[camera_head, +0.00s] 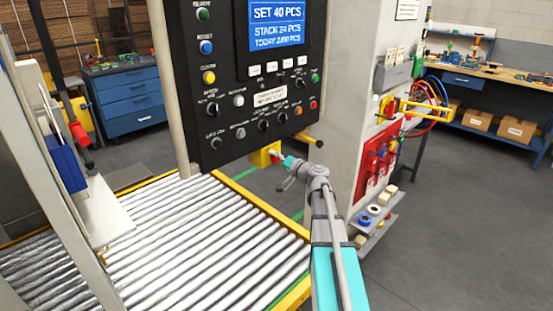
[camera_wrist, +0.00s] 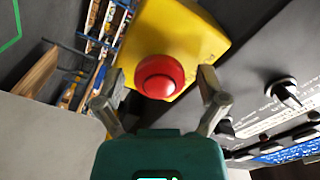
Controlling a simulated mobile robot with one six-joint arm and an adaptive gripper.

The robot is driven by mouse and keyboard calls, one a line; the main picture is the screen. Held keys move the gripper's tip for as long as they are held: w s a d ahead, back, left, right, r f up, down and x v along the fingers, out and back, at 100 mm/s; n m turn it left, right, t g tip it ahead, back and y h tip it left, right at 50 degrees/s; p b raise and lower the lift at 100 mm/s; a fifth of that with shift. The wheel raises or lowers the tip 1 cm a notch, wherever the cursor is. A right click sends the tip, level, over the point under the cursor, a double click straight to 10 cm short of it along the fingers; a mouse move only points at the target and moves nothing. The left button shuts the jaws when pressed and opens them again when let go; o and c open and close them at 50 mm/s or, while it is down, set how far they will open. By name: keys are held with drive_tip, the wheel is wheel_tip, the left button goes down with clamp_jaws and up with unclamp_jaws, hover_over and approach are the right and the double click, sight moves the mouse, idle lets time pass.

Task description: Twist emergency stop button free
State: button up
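The red emergency stop button (camera_wrist: 160,76) sits on a yellow box (camera_wrist: 190,32) in the wrist view. My gripper (camera_wrist: 161,84) is open, with one finger to the left of the button and one to the right. A gap shows between each finger and the button, so neither appears to touch it. In the head view the yellow box (camera_head: 261,158) hangs below the black control panel, and my gripper (camera_head: 281,166) is close in front of it. The button is mostly hidden there by my gripper.
The black control panel (camera_head: 232,150) with knobs and coloured buttons is just above the yellow box. A roller conveyor (camera_head: 190,235) lies below left. A grey cabinet (camera_head: 350,110) with red parts stands to the right. Grey floor is open at lower right.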

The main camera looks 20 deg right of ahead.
drive_tip(key=c, duration=1)
drive_tip(key=shift+m, duration=0.4)
drive_tip(key=shift+d+m, duration=0.1)
drive_tip(key=shift+m, duration=2.5)
drive_tip(key=o, duration=1.2)
